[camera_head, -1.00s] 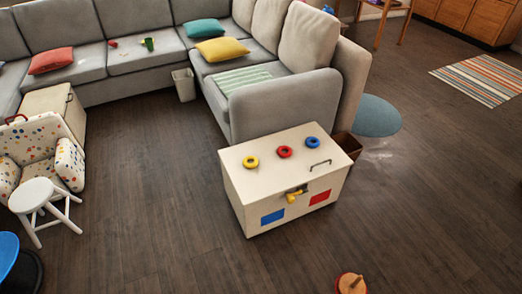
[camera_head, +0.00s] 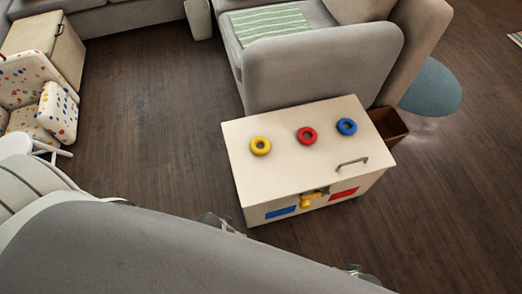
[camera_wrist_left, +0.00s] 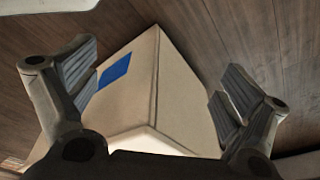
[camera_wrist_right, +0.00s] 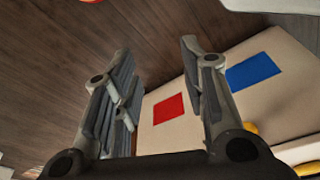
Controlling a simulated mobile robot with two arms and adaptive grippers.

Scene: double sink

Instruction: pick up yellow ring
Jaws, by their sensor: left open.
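The yellow ring (camera_head: 260,146) lies flat on the lid of a cream box (camera_head: 240,185), left of a red ring (camera_head: 307,135) and a blue ring (camera_head: 346,126). Nothing holds it. The ring does not show clearly in either wrist view. My left gripper (camera_wrist_left: 160,80) is open and empty, with a corner of the box and its blue patch beyond the fingers. My right gripper (camera_wrist_right: 155,75) is open and empty, with the box's front face beyond and to the right. In the head view my arm covers the lower left, and the grippers are mostly hidden.
The box has a handle (camera_head: 352,161), a yellow latch (camera_head: 307,202) and blue and red front patches. A grey sofa (camera_head: 320,65) stands close behind it. A brown bin (camera_head: 388,126) is at its right. Dark floor (camera_head: 155,120) is clear on the left.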

